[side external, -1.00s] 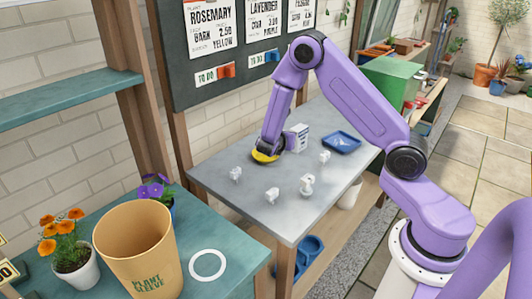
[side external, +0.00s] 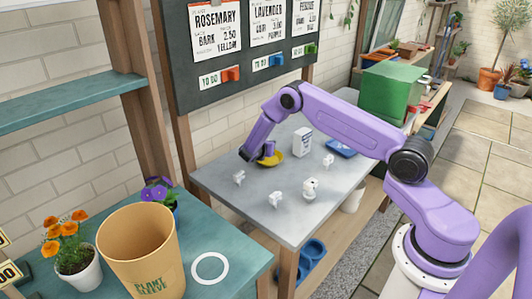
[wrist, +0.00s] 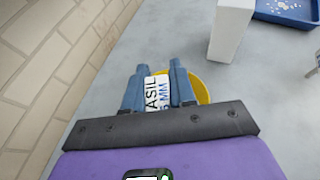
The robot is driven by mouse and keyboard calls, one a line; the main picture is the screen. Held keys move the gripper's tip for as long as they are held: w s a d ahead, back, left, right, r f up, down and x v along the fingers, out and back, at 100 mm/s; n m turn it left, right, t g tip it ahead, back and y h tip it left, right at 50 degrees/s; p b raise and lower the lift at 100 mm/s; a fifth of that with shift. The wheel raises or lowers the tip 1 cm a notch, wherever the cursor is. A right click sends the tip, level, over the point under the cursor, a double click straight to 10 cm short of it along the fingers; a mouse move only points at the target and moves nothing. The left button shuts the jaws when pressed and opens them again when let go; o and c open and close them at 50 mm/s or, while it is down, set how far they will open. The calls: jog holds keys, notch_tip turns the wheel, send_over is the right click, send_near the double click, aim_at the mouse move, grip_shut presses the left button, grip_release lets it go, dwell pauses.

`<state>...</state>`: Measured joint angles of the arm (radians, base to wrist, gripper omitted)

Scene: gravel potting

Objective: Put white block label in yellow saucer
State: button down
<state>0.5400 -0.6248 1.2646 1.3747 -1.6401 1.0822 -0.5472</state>
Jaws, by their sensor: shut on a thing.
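My gripper (side external: 246,154) is low over the grey table, at the left edge of the yellow saucer (side external: 275,160) in the side view. In the wrist view my gripper (wrist: 160,88) is shut on a white block label (wrist: 157,92) with black lettering, partly reading "ASIL". The yellow saucer (wrist: 202,88) shows beyond the right finger, mostly hidden by the gripper. A small purple shape stands over the saucer in the side view; I cannot tell what it is. Whether the label touches the saucer is not clear.
A white box (side external: 302,142) stands close behind the saucer, also in the wrist view (wrist: 229,30). A blue tray (side external: 341,148) lies farther right. Several small white pieces (side external: 310,189) are spread over the table. The front middle is otherwise clear.

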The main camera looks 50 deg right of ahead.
aim_at(266, 160)
jog(key=shift+w+d+f, duration=0.1)
jog(key=shift+w+f, duration=0.3)
jog(key=shift+f, duration=1.65)
jog(key=shift+f, duration=0.1)
jog(key=c, duration=1.2)
grip_release()
jog(key=shift+s+a+r, duration=0.1)
jog(key=shift+a+r, duration=0.15)
jog(key=shift+a, duration=0.05)
jog(key=v, duration=1.1)
jog(key=shift+s+a+r, duration=0.15)
jog(key=shift+s, duration=0.05)
